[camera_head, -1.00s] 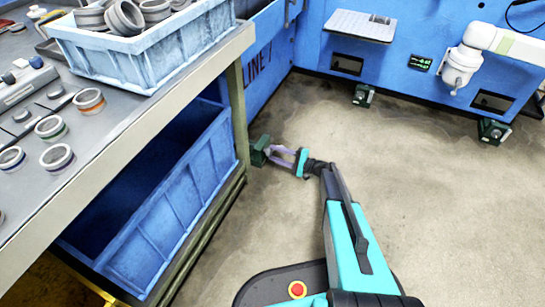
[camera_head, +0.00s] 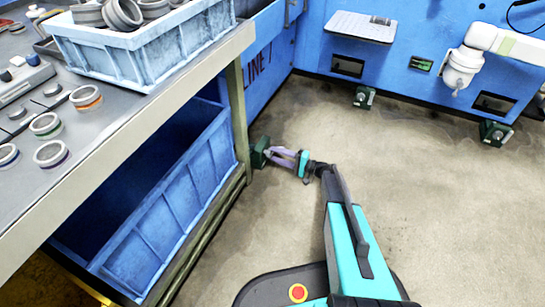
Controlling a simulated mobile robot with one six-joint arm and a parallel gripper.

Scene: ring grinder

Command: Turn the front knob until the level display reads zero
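A dark green levelling foot (camera_head: 260,152) stands on the floor at the corner of the blue machine, beside the table leg. My gripper (camera_head: 272,156) reaches left to it with its lilac fingers, which are at the foot's right side. Any knob there is hidden by the fingers, and I cannot tell whether they are closed on it. The level display (camera_head: 422,64) is a small dark panel with green marks on the blue wall, too small to read. Two more green feet with grey knobs, a middle one (camera_head: 364,97) and a right one (camera_head: 494,132), stand under the wall.
A grey table (camera_head: 120,130) at left carries a light blue crate (camera_head: 150,55) of rings and several loose rings. A dark blue bin (camera_head: 165,225) sits below it. A white arm-like device (camera_head: 465,65) hangs at upper right. The concrete floor right of my arm is clear.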

